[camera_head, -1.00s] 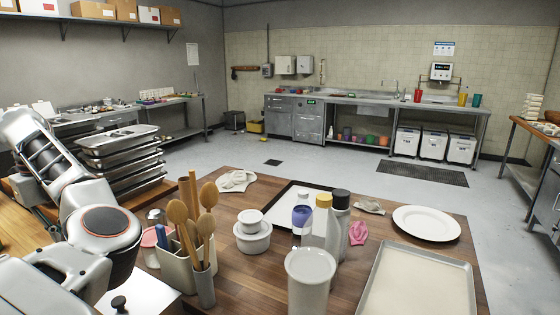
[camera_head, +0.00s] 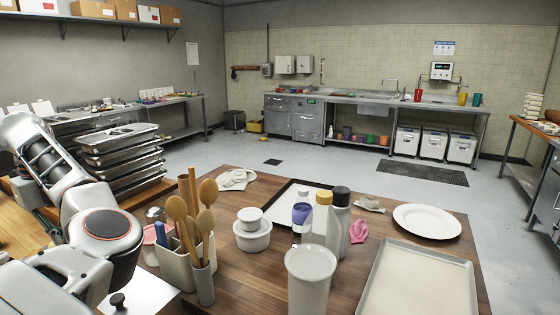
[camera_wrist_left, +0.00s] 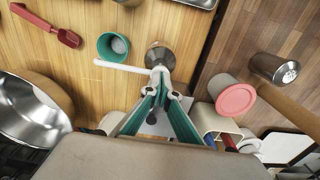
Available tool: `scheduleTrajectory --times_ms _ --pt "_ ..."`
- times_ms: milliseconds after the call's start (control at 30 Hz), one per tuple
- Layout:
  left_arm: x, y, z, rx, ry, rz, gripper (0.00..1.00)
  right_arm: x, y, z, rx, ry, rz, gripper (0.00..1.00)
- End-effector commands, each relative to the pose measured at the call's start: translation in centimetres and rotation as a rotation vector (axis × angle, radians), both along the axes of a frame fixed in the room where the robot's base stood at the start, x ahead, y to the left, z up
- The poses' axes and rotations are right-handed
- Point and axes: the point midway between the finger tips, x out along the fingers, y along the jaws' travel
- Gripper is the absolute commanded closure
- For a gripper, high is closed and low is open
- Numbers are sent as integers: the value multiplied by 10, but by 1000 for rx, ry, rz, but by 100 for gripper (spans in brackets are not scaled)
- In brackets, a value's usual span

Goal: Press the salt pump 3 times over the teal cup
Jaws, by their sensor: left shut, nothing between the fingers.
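In the left wrist view the teal cup (camera_wrist_left: 113,47) stands upright on the light wood surface, its open mouth facing the camera. Beside it on the right is the salt pump (camera_wrist_left: 160,57), with a round metallic body and a long white spout reaching left across the near side of the cup's rim. My left gripper (camera_wrist_left: 161,86) is shut and empty, its teal-padded fingers meeting at the white pump head; whether they touch it I cannot tell. Cup, pump and gripper do not show in the head view, where only my left arm is visible. My right gripper is not in view.
A red scoop (camera_wrist_left: 48,27) and a metal pot (camera_wrist_left: 28,112) lie left of the cup. A metal shaker (camera_wrist_left: 273,68) and a pink-lidded tub (camera_wrist_left: 234,98) are to the right. In the head view, a spoon holder (camera_head: 177,272) stands near my left arm.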

Motion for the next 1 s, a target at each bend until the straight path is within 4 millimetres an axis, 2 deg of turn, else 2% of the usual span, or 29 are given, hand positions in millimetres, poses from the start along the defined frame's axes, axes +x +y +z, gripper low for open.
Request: scheduleTrajectory --times_ms 667,1000 --pt "0 0 -21 -2 1 -1 100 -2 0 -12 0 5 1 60" --pt "0 -1 -15 -3 1 -1 100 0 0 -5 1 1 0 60"
